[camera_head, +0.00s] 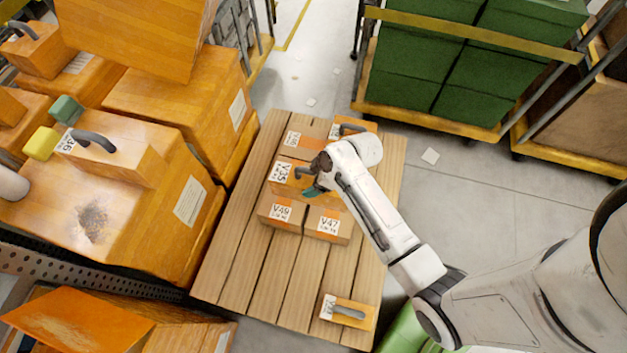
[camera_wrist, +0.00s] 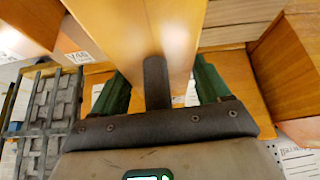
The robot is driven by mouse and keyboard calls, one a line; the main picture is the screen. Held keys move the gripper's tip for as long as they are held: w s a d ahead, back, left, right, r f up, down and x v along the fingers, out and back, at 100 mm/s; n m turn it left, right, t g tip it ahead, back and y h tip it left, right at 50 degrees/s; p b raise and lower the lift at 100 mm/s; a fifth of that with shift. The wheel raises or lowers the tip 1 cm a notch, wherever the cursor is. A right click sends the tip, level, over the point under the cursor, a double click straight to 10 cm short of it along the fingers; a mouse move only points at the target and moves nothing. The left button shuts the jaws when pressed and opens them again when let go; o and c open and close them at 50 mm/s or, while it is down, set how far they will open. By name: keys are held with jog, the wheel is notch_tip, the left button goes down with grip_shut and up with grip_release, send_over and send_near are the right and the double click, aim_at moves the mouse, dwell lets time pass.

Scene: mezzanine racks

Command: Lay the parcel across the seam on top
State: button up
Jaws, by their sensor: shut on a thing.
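An orange parcel labelled V35 (camera_head: 290,172) lies over the middle of a group of small cartons on the slatted wooden pallet (camera_head: 235,262). My gripper (camera_head: 310,187) is shut on the parcel's dark handle. In the wrist view the handle stands between my green fingertips (camera_wrist: 158,82), with the orange parcel (camera_wrist: 140,30) beyond. Cartons V49 (camera_head: 283,213) and V47 (camera_head: 328,224) sit side by side in front, with a seam between them. Carton V60 (camera_head: 293,140) shows behind. My wrist hides part of the parcel, and I cannot tell whether it touches the cartons below.
A handled parcel (camera_head: 347,313) lies at the pallet's front right corner. A handled box (camera_head: 352,126) stands at the group's back right. Large orange boxes (camera_head: 120,200) crowd the left. A cart of green crates (camera_head: 425,65) stands behind. Grey floor (camera_head: 470,190) is open on the right.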

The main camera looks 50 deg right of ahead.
jog(key=shift+w+d+f, duration=0.5)
jog(key=shift+d+f, duration=0.1)
jog(key=shift+f, duration=0.2)
jog(key=shift+w+f, duration=0.1)
jog(key=shift+f, duration=1.6)
jog(key=shift+b, duration=0.3)
jog(key=shift+f+b, duration=0.3)
jog(key=shift+f, duration=0.05)
jog(key=o, duration=1.8)
